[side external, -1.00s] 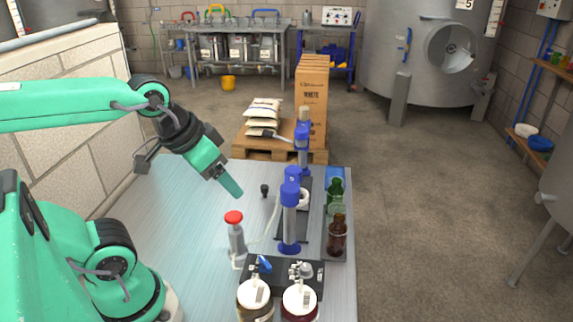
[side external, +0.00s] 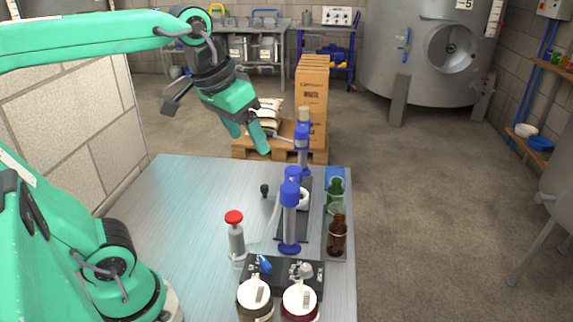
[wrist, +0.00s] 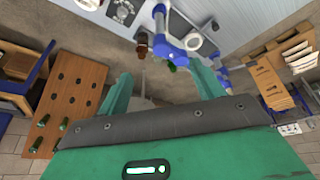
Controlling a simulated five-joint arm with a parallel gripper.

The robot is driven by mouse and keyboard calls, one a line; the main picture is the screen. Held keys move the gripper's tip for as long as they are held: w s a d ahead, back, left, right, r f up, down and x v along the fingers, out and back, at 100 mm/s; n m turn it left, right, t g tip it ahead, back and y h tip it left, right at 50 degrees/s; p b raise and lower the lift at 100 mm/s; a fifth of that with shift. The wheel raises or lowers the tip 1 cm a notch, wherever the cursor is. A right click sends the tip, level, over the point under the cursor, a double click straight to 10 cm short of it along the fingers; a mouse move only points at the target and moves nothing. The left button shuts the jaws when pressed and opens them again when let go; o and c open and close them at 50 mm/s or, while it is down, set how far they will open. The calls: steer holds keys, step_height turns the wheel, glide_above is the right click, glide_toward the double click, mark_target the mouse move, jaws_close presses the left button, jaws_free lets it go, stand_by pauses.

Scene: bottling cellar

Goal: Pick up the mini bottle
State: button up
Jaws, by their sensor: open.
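Small bottles stand near the right edge of the metal table: a green bottle (side external: 335,190) and a brown bottle (side external: 337,238), with clear glass between them. I cannot tell which is the mini bottle. The brown bottle (wrist: 142,43) and a green bottle top (wrist: 171,67) also show in the wrist view, beyond my fingertips. My gripper (side external: 250,142) is open and empty, raised above the table's far side, to the left of the bottles. Its two fingers (wrist: 163,82) are spread apart in the wrist view.
Blue-and-grey upright devices (side external: 289,215) stand just left of the bottles. A red-topped dispenser (side external: 235,238), a black small knob (side external: 264,190) and two white-lidded jars (side external: 299,302) are also on the table (side external: 185,215). Its left part is clear. Boxes (side external: 312,95) stand behind.

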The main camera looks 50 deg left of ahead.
steer(key=w+d+r+n+g, duration=0.1)
steer(key=w+d+g, duration=0.15)
steer(key=w, duration=0.55)
steer(key=n+g, duration=0.2)
glide_above(339, 225)
steer(key=w+a, duration=0.1)
step_height(339, 225, down, 4)
steer(key=f, duration=1.8)
steer(key=shift+a+f, duration=0.2)
steer(key=shift+f, duration=0.15)
steer(key=shift+d+f, duration=0.15)
steer(key=shift+f, duration=2.45)
steer(key=shift+w, duration=0.1)
steer(key=c, duration=1.2)
steer(key=shift+o, duration=0.2)
steer(key=shift+r, duration=0.15)
